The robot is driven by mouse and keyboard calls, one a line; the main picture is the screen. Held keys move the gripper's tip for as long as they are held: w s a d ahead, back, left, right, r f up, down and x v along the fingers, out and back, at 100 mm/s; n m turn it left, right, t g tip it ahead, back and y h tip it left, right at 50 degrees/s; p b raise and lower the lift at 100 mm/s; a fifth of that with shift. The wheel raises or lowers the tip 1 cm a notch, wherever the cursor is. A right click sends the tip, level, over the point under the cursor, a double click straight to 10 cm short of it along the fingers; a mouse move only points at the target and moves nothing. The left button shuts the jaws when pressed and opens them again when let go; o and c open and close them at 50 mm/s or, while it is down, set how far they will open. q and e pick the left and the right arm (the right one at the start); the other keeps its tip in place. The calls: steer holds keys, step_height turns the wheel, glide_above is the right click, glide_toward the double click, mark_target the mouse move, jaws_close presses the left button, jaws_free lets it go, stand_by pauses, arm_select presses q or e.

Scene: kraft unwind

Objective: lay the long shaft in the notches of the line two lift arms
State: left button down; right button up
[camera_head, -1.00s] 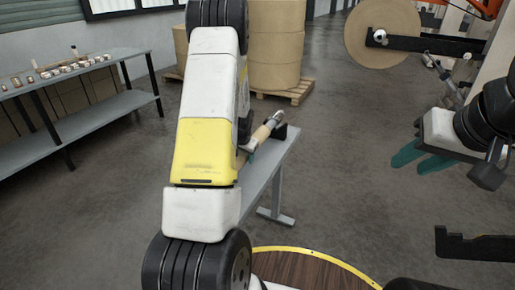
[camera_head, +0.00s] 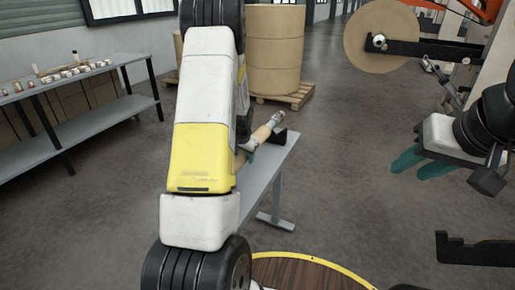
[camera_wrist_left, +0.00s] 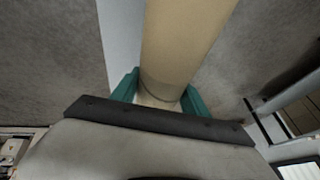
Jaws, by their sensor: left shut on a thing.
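The long shaft (camera_head: 262,132), tan with a metallic end, lies over the grey table in the head view, its end near a black support. My yellow and white left arm hides much of it. In the left wrist view the teal fingers of my left gripper (camera_wrist_left: 160,88) sit on both sides of the tan shaft (camera_wrist_left: 183,40), shut on it. My right gripper (camera_head: 421,165) is open and empty, at the right, away from the shaft. A black notched arm (camera_head: 475,250), apparently a lift arm, shows at the lower right; its line is not readable.
The grey table (camera_head: 272,175) stands beside my left arm. Another black arm (camera_head: 430,47) at the upper right bears a kraft roll (camera_head: 382,28). A large kraft stack (camera_head: 275,55) stands on a pallet behind. A bench (camera_head: 85,100) is left. Open floor lies in the middle.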

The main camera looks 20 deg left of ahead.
arm_select(q)
steer(key=shift+w+r, duration=0.1)
steer(key=shift+r, duration=0.15)
steer(key=shift+r, duration=6.4)
